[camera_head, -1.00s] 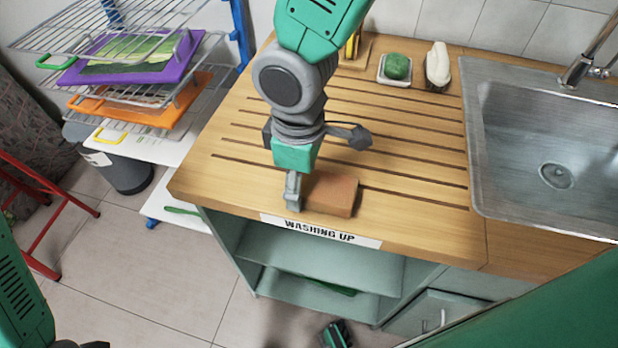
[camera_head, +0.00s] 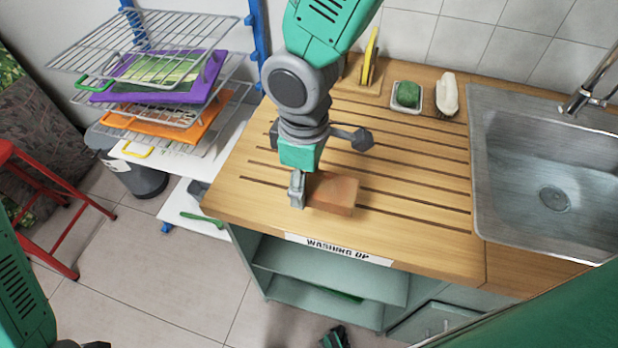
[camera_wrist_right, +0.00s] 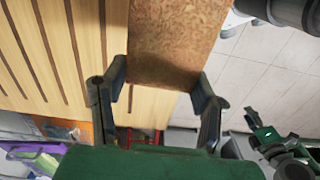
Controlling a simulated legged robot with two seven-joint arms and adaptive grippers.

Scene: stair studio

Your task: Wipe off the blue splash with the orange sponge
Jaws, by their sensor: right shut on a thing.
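The orange sponge (camera_head: 333,194) is a brown-orange block at the front of the grooved wooden counter (camera_head: 400,246). My right gripper (camera_head: 299,190) comes down from the top of the head view and is shut on the sponge's left end. In the right wrist view, the two fingers of my right gripper (camera_wrist_right: 160,90) flank the near end of the sponge (camera_wrist_right: 175,45). I cannot tell whether the sponge touches the wood or is slightly above it. No blue splash shows in either view.
A steel sink (camera_head: 545,160) with a tap (camera_head: 585,100) is at right. A green scrubber in a dish (camera_head: 407,95), a brush (camera_head: 447,94) and a yellow item in a stand (camera_head: 370,55) are at the back. A wire rack (camera_head: 150,45) with boards stands left. A WASHING UP label (camera_head: 340,248) marks the front edge.

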